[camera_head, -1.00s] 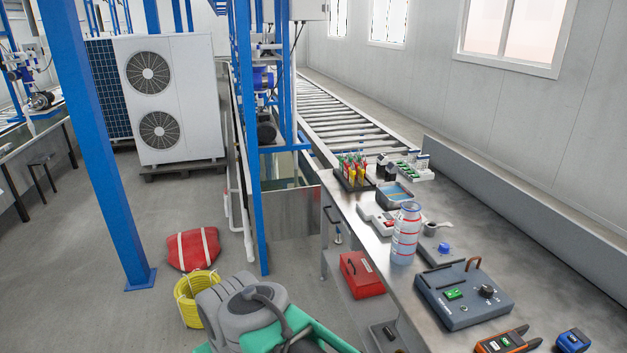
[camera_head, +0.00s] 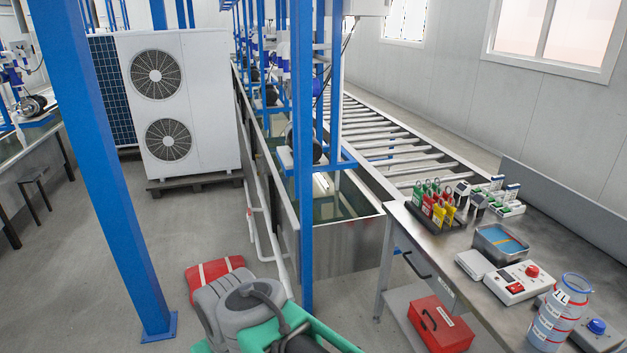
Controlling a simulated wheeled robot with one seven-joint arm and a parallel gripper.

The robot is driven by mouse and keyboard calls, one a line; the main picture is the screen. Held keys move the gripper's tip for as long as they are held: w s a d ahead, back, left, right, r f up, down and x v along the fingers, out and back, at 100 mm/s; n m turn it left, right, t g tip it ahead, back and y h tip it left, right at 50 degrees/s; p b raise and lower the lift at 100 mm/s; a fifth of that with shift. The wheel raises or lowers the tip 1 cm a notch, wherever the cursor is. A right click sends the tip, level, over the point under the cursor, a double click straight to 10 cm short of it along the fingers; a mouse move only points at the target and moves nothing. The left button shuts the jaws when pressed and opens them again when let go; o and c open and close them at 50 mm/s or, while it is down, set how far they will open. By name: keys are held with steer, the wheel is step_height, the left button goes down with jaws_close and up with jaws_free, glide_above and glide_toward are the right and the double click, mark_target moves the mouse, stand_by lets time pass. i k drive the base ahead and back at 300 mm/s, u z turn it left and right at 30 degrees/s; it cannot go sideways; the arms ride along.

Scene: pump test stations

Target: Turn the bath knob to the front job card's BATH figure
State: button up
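No knob is readably marked as the bath knob. A white control box (camera_head: 515,284) on the right bench has a red round knob (camera_head: 532,271) and a red switch on top. Just behind it is an open metal bath (camera_head: 484,240) holding blue liquid. A grey box at the lower right edge has a blue knob (camera_head: 597,326); a clear bottle partly hides this box. I see no job card whose figures I can read.
The bench (camera_head: 420,236) also holds a bottle (camera_head: 561,316) and a rack of coloured tags (camera_head: 438,206). A red toolbox (camera_head: 440,325) sits on its lower shelf. A blue post (camera_head: 302,150) and a red bag (camera_head: 213,271) stand ahead. Floor at left is fairly clear.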

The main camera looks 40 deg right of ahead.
mark_target(532, 272)
steer(key=z, duration=2.1)
steer(key=i, duration=1)
